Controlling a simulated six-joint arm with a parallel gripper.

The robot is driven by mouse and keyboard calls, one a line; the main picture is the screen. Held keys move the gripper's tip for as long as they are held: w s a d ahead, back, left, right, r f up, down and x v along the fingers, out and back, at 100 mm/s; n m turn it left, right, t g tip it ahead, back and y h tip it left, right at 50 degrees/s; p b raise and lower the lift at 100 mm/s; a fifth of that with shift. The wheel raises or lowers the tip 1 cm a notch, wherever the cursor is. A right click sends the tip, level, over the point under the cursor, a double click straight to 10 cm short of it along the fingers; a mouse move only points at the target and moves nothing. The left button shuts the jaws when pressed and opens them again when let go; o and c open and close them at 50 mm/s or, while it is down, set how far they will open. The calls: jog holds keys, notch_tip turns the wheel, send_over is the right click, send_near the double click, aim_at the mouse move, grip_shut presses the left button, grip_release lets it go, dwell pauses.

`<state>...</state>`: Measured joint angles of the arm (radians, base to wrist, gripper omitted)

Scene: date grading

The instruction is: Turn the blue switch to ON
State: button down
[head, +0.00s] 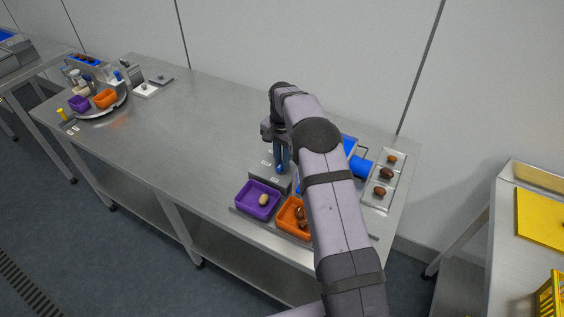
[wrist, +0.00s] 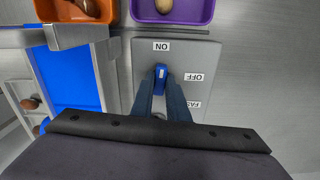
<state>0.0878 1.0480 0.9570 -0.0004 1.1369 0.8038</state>
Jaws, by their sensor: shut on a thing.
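The blue switch (wrist: 160,72) stands on a grey box (wrist: 145,60), which shows in the head view (head: 258,173) behind the purple tray. The box has an ON label (wrist: 161,46), an OFF label (wrist: 194,77) and a partly covered FAST label (wrist: 193,104). The switch's white mark faces the ON label in the wrist view. My gripper (wrist: 162,86) is shut on the switch, a finger on each side, pointing down in the head view (head: 282,168). The fingers hide part of the switch and box.
A purple tray (head: 243,208) with a date and an orange tray (head: 284,225) with several dates sit in front of the box. A metal tray (head: 377,206) with dates lies right, near a blue roller (head: 360,166). The table's middle (head: 190,135) is clear.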

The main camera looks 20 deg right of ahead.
jog(key=shift+n, duration=0.6)
jog(key=c, duration=1.7)
grip_release()
jog(key=shift+r+b, duration=1.35)
jog(key=shift+r, duration=2.4)
